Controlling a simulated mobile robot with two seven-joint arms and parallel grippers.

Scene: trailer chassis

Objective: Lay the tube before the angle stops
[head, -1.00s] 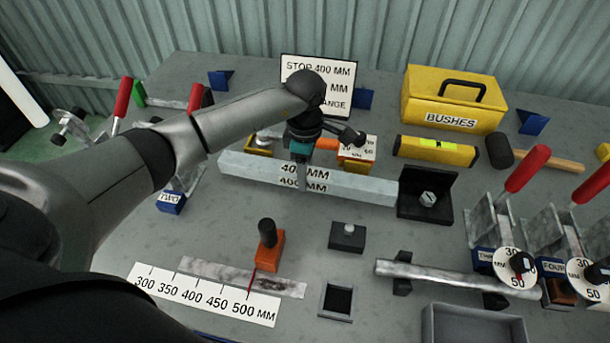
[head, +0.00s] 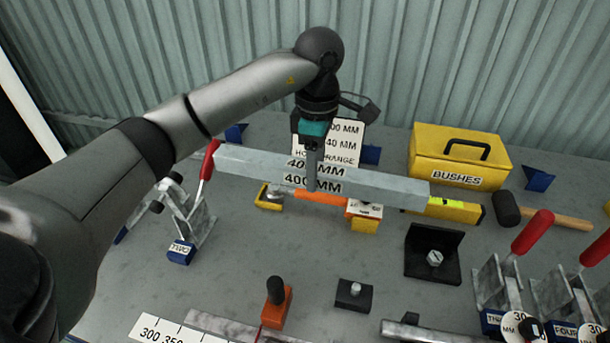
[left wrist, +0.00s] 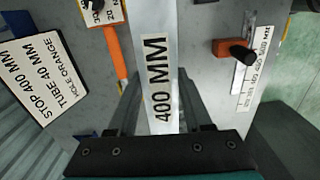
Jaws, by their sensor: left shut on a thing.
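The tube (head: 388,186) is a long pale grey square bar marked 400 MM. My left gripper (head: 312,186) is shut around its middle and holds it up off the bench, close to level. In the left wrist view the tube (left wrist: 158,22) runs between the two fingers (left wrist: 158,85). A black angle stop (head: 434,254) with a bolt stands on the bench, nearer than the tube's right end and apart from it. I cannot make out a second angle stop. My right gripper is not in view.
A yellow BUSHES box (head: 460,156) and a mallet (head: 540,215) lie at the back right. Red-handled clamps (head: 510,275) stand at the right, another clamp (head: 190,215) at the left. An orange slider (head: 277,305) and black block (head: 353,296) are in front. Bare bench lies between.

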